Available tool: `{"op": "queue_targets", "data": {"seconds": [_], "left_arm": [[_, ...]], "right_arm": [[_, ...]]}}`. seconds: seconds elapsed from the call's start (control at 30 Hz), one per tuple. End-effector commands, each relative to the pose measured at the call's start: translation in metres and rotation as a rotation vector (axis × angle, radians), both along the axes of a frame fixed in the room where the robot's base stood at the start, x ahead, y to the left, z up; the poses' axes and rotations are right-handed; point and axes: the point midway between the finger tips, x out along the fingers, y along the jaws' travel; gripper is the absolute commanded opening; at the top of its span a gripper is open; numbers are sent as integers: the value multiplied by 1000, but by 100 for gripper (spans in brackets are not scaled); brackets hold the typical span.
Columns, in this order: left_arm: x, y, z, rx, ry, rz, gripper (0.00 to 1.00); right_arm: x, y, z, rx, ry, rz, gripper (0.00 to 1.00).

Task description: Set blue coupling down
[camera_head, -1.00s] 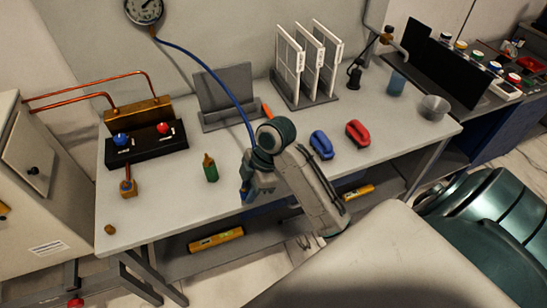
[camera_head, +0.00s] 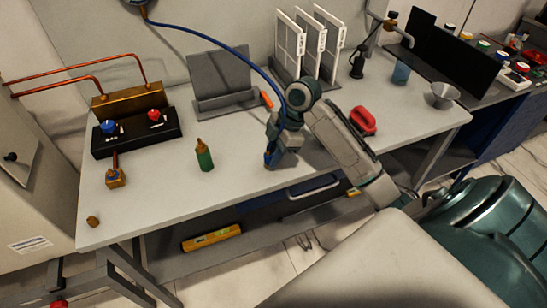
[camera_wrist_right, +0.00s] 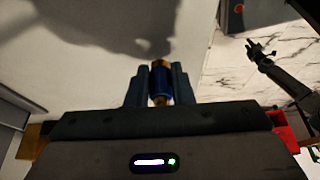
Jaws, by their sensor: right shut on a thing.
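My right gripper (camera_head: 272,157) is low over the front middle of the table (camera_head: 225,210), to the right of the green bottle. It is shut on the blue coupling (camera_wrist_right: 160,84), which shows in the right wrist view as a blue sleeve with brass-coloured ends between the two fingers. I cannot tell whether the coupling touches the tabletop.
A grey stand (camera_head: 221,80) and a panel rack (camera_head: 303,50) are behind. A red handle-shaped piece (camera_head: 363,120) lies right.

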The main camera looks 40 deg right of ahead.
Motion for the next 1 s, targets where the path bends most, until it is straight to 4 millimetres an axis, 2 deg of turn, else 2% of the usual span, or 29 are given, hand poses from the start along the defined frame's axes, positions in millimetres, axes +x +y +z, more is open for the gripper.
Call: {"op": "queue_targets", "data": {"seconds": [0.07,0.17,0.43,0.47,0.57,0.87,1.0], "left_arm": [[-12,1,-1,0,17,1,36],[-17,1,-2,1,21,2,36],[2,0,-2,0,-1,2,36],[5,0,-1,0,-5,2,36],[12,0,0,-1,-15,1,36],[2,-2,-1,-2,-2,2,36],[-4,-2,-3,-2,6,2,36]], "right_arm": [[-1,0,-10,1,3,-1,0],[0,0,-15,0,0,0,0],[0,0,-18,-1,0,0,0],[0,0,-18,-1,0,0,23],[0,0,-17,-1,0,0,42],[0,0,-16,-1,0,0,42],[0,-5,-5,-4,-2,0,42]]}}
